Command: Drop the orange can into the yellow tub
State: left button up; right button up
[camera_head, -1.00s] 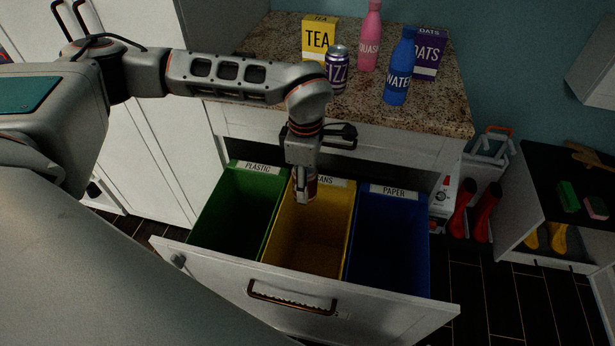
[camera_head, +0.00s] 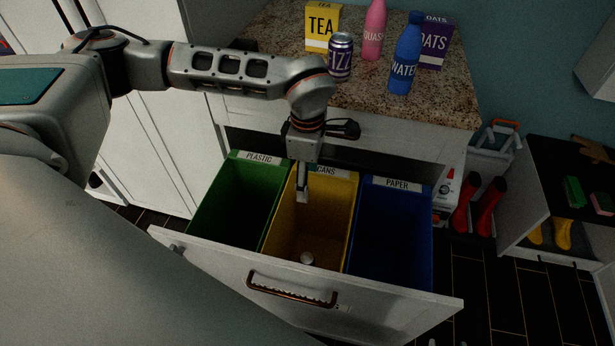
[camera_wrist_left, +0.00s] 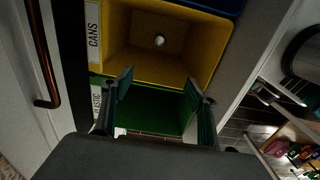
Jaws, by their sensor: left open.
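The yellow tub (camera_head: 330,222), labelled CANS, is the middle bin of the open drawer; it also shows in the left wrist view (camera_wrist_left: 190,55). A small pale, round can end (camera_head: 306,258) shows low inside this tub, and in the left wrist view (camera_wrist_left: 159,41) it lies well down in the tub. Its orange side cannot be made out. My left gripper (camera_head: 303,196) points down over the back part of the yellow tub. Its fingers (camera_wrist_left: 158,88) are apart with nothing between them. My right gripper is not in view.
A green tub (camera_head: 238,205) labelled PLASTIC and a blue tub (camera_head: 390,235) labelled PAPER flank the yellow one. The drawer front (camera_head: 215,270) is pulled out. A purple can (camera_head: 340,58), bottles and boxes stand on the counter (camera_head: 440,100) behind.

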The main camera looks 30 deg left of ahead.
pick_arm(q)
notch_tip(320, 180, up, 12)
dwell(0.4)
jog(key=shift+s+f, duration=0.1)
jog(key=shift+f, duration=0.05)
